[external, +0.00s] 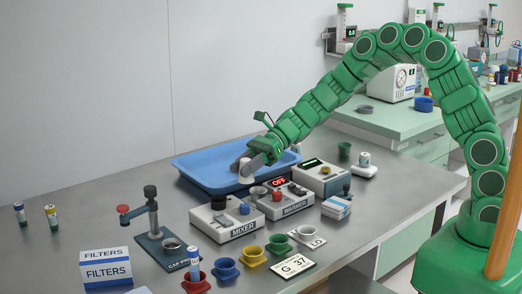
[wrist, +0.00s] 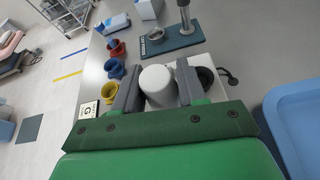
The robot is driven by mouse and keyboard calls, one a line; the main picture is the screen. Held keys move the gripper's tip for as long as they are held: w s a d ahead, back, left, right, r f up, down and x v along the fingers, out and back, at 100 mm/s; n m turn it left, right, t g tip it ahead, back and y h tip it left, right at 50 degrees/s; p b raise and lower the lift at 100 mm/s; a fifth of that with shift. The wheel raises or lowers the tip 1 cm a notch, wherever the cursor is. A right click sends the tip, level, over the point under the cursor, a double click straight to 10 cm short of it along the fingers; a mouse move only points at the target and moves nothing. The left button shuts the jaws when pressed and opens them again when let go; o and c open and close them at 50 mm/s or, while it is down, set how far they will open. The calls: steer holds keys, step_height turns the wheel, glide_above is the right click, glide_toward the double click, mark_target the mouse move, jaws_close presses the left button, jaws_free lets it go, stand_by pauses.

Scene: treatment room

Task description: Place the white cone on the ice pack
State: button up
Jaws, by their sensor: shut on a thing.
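My gripper (external: 247,168) is shut on a white cone (wrist: 157,82); in the wrist view the cone's pale rounded end shows between the two grey fingers. In the external view the cone is small and partly hidden by the fingers, above the front edge of the blue tray, behind the mixer. No ice pack is clearly identifiable. A light blue-and-white item (wrist: 116,24) lies near the white box in the wrist view; I cannot tell whether it is the ice pack.
The blue tray (external: 190,172) lies behind the mixer (external: 224,222) and warmer (external: 285,204). A stand with a red knob (external: 123,208), coloured cups (external: 252,256) and a filters box (external: 106,268) are in front. The counter at left is mostly clear.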

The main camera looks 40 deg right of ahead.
steer(key=s+a+r+n+g+h, duration=0.15)
steer(key=s+a+n+g, duration=0.25)
steer(key=s+a, duration=0.95)
steer(key=s+a+r+n+g+h, duration=0.1)
steer(key=s+a+r+n+g, duration=0.2)
steer(key=s+a, duration=1.05)
steer(key=shift+g, duration=0.3)
steer(key=w+a+f, duration=0.2)
steer(key=a+f, duration=0.1)
steer(key=a, duration=0.1)
steer(key=w+a+f, duration=0.3)
steer(key=a, duration=0.2)
steer(key=w+a+f, duration=0.3)
steer(key=a, duration=0.1)
steer(key=shift+a+f, duration=0.2)
steer(key=shift+a, duration=0.2)
steer(key=shift+w+a+f, duration=0.25)
steer(key=shift+a+f, duration=0.05)
steer(key=shift+a, duration=0.05)
steer(key=shift+f, duration=0.1)
steer(key=shift+a+f, duration=0.1)
